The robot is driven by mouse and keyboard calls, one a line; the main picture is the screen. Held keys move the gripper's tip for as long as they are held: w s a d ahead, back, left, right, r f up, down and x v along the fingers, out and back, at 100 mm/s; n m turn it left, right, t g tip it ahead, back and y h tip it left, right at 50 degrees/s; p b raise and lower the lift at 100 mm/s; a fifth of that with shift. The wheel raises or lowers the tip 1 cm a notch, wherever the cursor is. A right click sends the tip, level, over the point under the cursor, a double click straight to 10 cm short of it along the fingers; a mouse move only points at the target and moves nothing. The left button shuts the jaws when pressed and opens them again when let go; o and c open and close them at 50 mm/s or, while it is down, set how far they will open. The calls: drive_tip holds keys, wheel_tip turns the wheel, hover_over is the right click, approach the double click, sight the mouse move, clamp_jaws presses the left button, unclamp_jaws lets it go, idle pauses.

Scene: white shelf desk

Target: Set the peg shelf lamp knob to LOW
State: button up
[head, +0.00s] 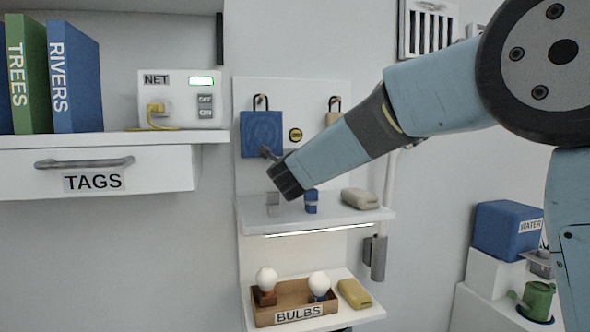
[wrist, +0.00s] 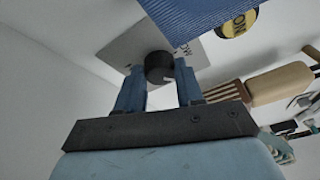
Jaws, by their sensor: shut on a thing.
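My gripper (wrist: 159,70) has its two blue fingers on either side of a round black knob (wrist: 160,64) in the wrist view, shut on it. The knob stands out from a grey plate (wrist: 122,46) with partly hidden lettering, of which only a few letters show beside the right finger. No pointer on the knob can be made out, so its setting cannot be read. In the head view the dark end of my arm (head: 286,180) is in front of the peg shelf (head: 340,216), and the knob is hidden. A lit strip lamp (head: 318,230) glows under that shelf.
A blue hanging item (head: 262,133) and a yellow round sign (head: 296,135) are close by the gripper. A beige item (head: 359,199) and small blocks sit on the shelf. Below are a BULBS box (head: 266,318) and a yellow item (head: 354,293). A drawer (head: 60,185) is left.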

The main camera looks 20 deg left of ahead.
drive_tip(key=shift+s+a+f+n, duration=0.15)
drive_tip(key=shift+s+a+n, duration=0.05)
drive_tip(key=shift+a+n, duration=0.1)
drive_tip(key=o, duration=1)
drive_tip(key=shift+d, duration=0.1)
drive_tip(key=shift+o, duration=0.2)
drive_tip(key=shift+w, duration=0.1)
drive_tip(key=s+d+r, duration=0.7)
drive_tip(key=s+r, duration=0.5)
drive_tip(key=r, duration=0.1)
drive_tip(key=shift+d, duration=0.25)
